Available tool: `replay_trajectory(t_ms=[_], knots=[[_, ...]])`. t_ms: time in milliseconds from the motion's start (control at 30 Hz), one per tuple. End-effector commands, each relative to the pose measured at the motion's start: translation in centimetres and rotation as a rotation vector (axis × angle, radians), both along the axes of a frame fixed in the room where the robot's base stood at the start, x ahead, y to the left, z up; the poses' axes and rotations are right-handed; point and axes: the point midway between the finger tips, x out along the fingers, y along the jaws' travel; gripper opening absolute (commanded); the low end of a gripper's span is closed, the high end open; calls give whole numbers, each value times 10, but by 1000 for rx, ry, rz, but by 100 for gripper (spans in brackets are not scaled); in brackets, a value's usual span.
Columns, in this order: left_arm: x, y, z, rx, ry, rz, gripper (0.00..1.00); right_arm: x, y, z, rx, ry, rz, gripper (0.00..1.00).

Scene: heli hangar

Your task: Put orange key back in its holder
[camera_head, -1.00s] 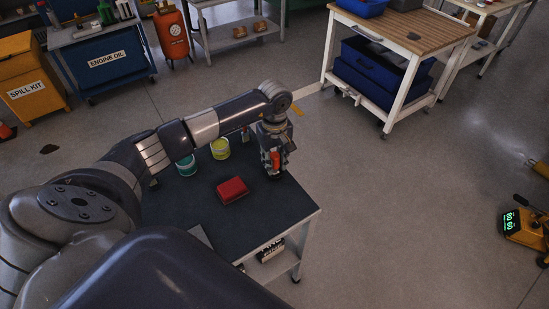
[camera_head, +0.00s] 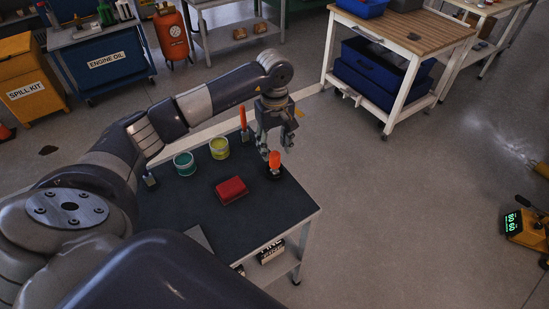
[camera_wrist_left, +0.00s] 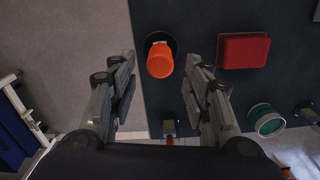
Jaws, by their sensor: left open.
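The orange key (camera_head: 275,159) stands upright at the right part of the dark table, in a round black holder (camera_head: 274,173). In the left wrist view the orange key (camera_wrist_left: 160,62) is seen from above, with the rim of the black holder (camera_wrist_left: 160,38) around its base. My left gripper (camera_head: 273,146) is open and empty, just above and behind the key. In the left wrist view its two fingers (camera_wrist_left: 161,75) are spread wide, one on each side of the key, with gaps on both sides. My right gripper is not in view.
On the table (camera_head: 180,213) are a red box (camera_head: 231,190), a teal tin (camera_head: 184,163), a yellow tin (camera_head: 220,147) and an upright orange-handled tool (camera_head: 243,117). A wooden-topped cart (camera_head: 415,35) stands behind.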

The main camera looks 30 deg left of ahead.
Motion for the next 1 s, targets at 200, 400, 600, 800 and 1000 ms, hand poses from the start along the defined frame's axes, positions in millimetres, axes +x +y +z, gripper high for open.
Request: replay_trajectory(t_ms=[200,400,600,800,1000], knots=[[0,0,39,1,-2,-1,45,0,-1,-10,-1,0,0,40],[-1,0,53,1,1,0,45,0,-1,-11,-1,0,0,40],[-1,0,54,0,2,0,45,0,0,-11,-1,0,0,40],[-1,0,54,0,1,0,45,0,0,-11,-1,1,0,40],[-1,0,54,0,2,0,45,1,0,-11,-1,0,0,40]])
